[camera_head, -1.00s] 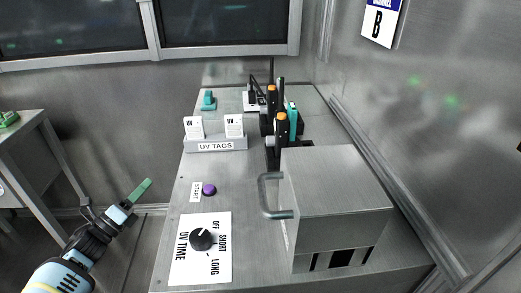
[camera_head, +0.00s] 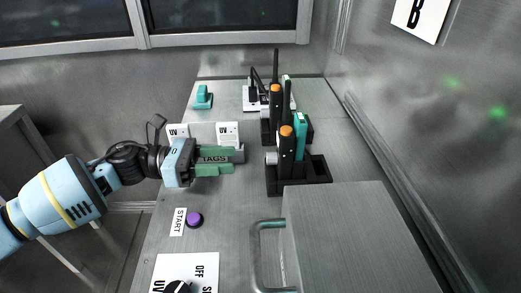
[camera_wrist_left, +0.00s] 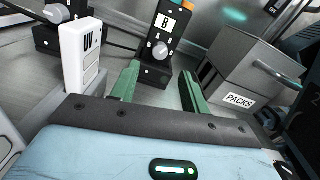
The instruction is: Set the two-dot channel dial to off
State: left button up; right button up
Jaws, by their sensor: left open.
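My left gripper (camera_head: 230,160) has green fingers and is open and empty over the bench, beside the UV tags rack, pointing right. In the left wrist view its fingers (camera_wrist_left: 160,72) are spread, with a black unit beyond them. That near black unit (camera_head: 286,150) has an orange top and a grey dial (camera_head: 271,158) facing the gripper, a short gap from the fingertips. The wrist view shows its dial (camera_wrist_left: 160,50) under a "B" label; small marks sit below, too small to count. A second similar unit (camera_head: 274,105) stands behind, its dial (camera_wrist_left: 56,13) at upper left in the wrist view.
White UV tags (camera_head: 228,130) stand in a rack by the gripper. A grey metal box (camera_head: 345,235) with a handle fills the front right. A purple button (camera_head: 194,220) and UV time dial (camera_head: 178,287) lie nearer. A teal item (camera_head: 203,97) stands at the back.

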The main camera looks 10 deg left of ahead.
aim_at(272, 159)
pick_arm(q)
jog(key=shift+d, duration=0.35)
jog(key=shift+w+d+p, duration=0.1)
jog(key=shift+w+d, duration=0.15)
jog(key=shift+d, duration=0.9)
jog(key=shift+w+d+p, duration=0.15)
jog(key=shift+w+d, duration=0.1)
jog(key=shift+d, duration=0.95)
jog(key=shift+w+d+p, duration=0.1)
jog(key=shift+w+d, duration=0.15)
jog(key=shift+d, duration=0.9)
pick_arm(e)
jog(key=shift+s+r, duration=0.1)
jog(key=shift+r, duration=0.25)
pick_arm(q)
jog(key=shift+c, duration=0.5)
jog(key=c, duration=0.9)
pick_arm(e)
jog(key=shift+s, duration=0.1)
pick_arm(q)
jog(key=shift+n, duration=0.3)
